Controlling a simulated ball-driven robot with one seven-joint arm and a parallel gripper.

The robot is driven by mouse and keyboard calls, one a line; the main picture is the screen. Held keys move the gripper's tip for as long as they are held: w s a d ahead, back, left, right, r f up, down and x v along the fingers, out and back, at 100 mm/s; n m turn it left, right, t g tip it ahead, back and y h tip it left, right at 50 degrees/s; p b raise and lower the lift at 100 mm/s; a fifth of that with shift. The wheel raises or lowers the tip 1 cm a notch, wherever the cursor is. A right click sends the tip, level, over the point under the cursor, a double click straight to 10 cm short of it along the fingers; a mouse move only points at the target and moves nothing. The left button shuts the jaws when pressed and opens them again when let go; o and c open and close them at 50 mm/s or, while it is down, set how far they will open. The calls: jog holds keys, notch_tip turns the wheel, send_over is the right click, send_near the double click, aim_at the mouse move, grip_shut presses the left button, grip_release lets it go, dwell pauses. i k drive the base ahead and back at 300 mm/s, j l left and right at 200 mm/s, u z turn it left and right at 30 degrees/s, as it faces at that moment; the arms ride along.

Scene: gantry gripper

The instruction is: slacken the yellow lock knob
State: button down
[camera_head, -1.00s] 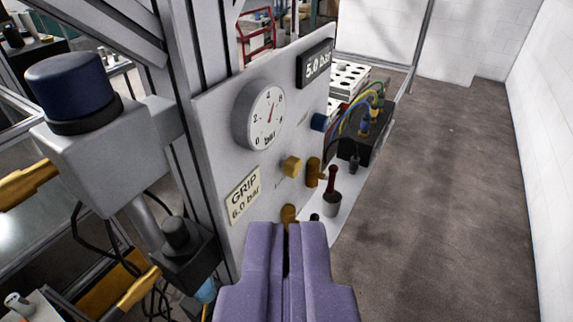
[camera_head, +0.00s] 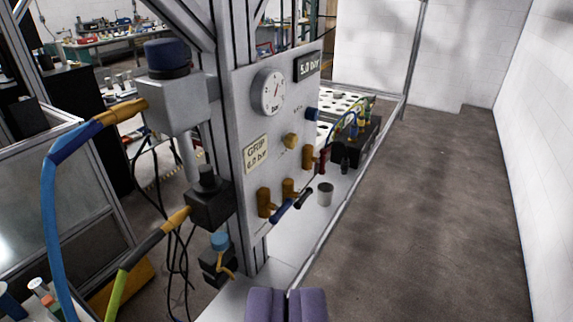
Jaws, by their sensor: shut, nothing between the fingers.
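The yellow lock knob (camera_head: 291,141) sticks out of the grey panel (camera_head: 245,105), below and right of the round gauge (camera_head: 272,92). My purple gripper (camera_head: 287,300) is at the bottom edge of the view, shut and empty. It is well in front of and below the knob, and apart from it. The knob is in plain view, but its lock state cannot be told.
Brass valves (camera_head: 264,202) with dark handles jut out low. A grey cup (camera_head: 325,194) stands on the shelf. Hoses hang at left. The floor at right is clear.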

aim_at(290, 141)
jog(key=i+l+z, duration=0.15)
jog(key=i, duration=0.25)
jog(key=i+l+z, duration=0.2)
jog(key=i, duration=0.2)
